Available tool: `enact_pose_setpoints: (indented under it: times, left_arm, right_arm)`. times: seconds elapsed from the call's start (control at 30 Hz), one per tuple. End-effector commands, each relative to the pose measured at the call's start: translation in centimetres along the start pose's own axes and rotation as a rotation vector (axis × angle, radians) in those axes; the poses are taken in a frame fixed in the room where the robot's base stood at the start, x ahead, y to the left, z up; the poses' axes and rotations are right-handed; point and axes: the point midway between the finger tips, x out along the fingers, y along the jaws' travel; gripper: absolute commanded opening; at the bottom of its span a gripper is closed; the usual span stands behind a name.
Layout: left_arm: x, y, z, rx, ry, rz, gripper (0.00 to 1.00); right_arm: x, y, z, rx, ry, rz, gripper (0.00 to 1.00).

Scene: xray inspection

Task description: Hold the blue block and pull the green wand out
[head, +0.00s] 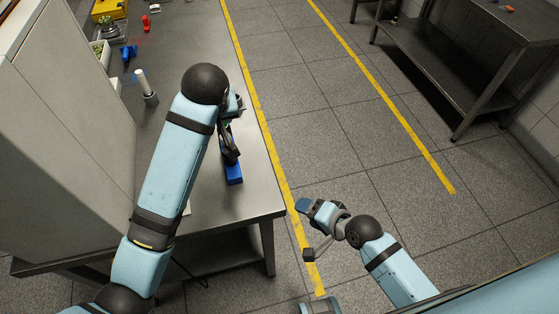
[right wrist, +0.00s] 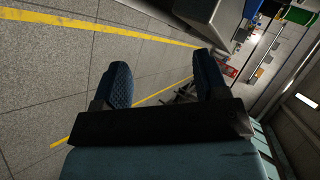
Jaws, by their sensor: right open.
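The blue block (head: 234,172) lies on the grey metal table (head: 255,195) near its right edge. My left gripper (head: 231,150) is over the far end of the block, partly hidden by my left arm. I cannot tell whether its fingers touch or grip the block. I cannot make out the green wand clearly; the area by the left gripper is mostly covered. My right gripper (head: 306,230) is open and empty over the floor, right of the table. Its two dark blue fingertips stand apart in the right wrist view (right wrist: 163,80).
A white-topped cylinder (head: 143,86), a small blue object (head: 128,53) and a red object (head: 146,22) stand farther back on the table. A large pale cabinet (head: 60,130) stands at the left. Another metal table (head: 460,50) is at the upper right. The floor between is clear.

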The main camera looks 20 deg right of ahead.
Motion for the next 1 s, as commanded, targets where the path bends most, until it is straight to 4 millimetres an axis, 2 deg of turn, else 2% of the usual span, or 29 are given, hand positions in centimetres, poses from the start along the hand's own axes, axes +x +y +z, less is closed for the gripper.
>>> enact_pose_setpoints:
  times: [0.1,0.3,0.5,0.7,0.87,1.0]
  left_arm:
    - [0.0,0.0,0.0,0.0,0.0,0.0,0.43]
    - [0.0,0.0,0.0,0.0,0.0,0.0,0.43]
    - [0.0,0.0,0.0,0.0,0.0,0.0,0.43]
    - [0.0,0.0,0.0,0.0,0.0,0.0,0.43]
    - [0.0,0.0,0.0,0.0,0.0,0.0,0.43]
    - [0.0,0.0,0.0,0.0,0.0,0.0,0.43]
  right_arm:
    - [0.5,-2.7,-0.9,0.314,-0.088,-0.019,0.67]
    - [0.5,-7.5,-1.7,0.832,-0.272,0.007,0.67]
    - [0.1,-12.2,-2.2,1.236,-0.432,0.067,0.67]
    - [0.0,-15.3,-2.6,1.45,-0.505,0.09,0.67]
    - [0.3,-16.1,-2.6,1.504,-0.524,0.099,0.67]
    - [1.7,-16.5,-1.9,1.508,-0.526,0.101,0.67]
